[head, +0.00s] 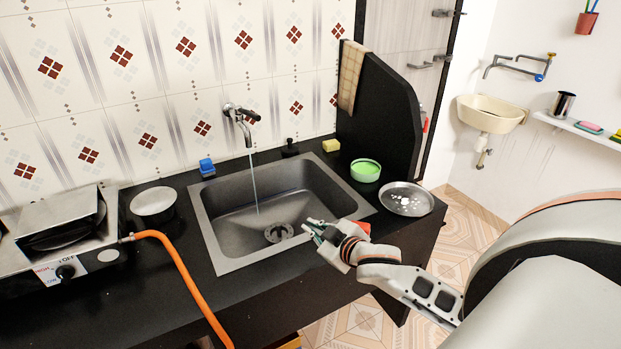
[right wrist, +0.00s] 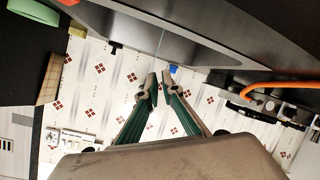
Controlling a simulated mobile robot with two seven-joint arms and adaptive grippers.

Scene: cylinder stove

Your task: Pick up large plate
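A round metal plate (head: 406,198) with small white bits on it lies on the right end of the black counter, at the edge. A second round, pale plate-like dish (head: 153,202) sits on a dark base between the stove and the sink. My right gripper (head: 313,228) is over the front right part of the sink, left of the metal plate and apart from it. In the right wrist view its two fingers (right wrist: 158,88) stand a little apart with nothing between them. I do not make out the metal plate in that view. My left gripper is not in view.
The sink (head: 235,215) has water running from the tap (head: 241,118). A green bowl (head: 365,170) stands beside the metal plate, with a black partition (head: 385,105) behind. An orange hose (head: 178,265) crosses the counter from the stove (head: 65,250). A yellow sponge (head: 331,146) lies behind the sink.

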